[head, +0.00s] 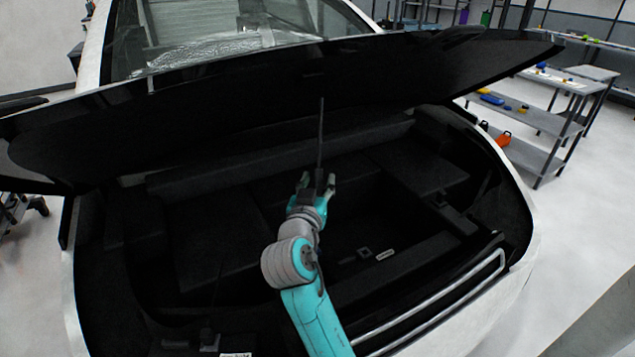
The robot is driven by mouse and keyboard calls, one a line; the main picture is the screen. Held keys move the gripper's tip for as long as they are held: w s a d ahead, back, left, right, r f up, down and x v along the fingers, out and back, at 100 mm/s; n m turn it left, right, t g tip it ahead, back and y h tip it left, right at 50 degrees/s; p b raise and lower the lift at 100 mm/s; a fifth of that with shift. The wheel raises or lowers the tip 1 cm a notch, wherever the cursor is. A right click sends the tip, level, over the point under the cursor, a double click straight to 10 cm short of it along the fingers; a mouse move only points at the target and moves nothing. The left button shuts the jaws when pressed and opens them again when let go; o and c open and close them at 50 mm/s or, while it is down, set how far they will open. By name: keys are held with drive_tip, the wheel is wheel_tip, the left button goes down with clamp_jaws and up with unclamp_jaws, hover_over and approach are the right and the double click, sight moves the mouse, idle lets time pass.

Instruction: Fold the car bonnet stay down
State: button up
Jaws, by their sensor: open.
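The car bonnet (230,105) is raised as a wide black panel above the open front compartment. A thin dark rod, which looks like the stay (321,130), stands nearly upright under it at the middle. My gripper (318,183) is open, its fingers pointing up and away, with the lower part of the stay showing between or just behind them. I cannot tell whether the fingers touch it. The stay's lower end is hidden by my gripper, and its upper end is dark against the bonnet.
The black-lined compartment (220,235) lies below my arm, with raised ledges and a sunken middle. Its front edge has a light trim strip (440,305). A grey shelf table (530,115) with small coloured items stands at the right. The floor between is clear.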

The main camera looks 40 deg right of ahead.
drive_tip(key=shift+d, duration=0.1)
clamp_jaws()
drive_tip(key=shift+d, duration=0.1)
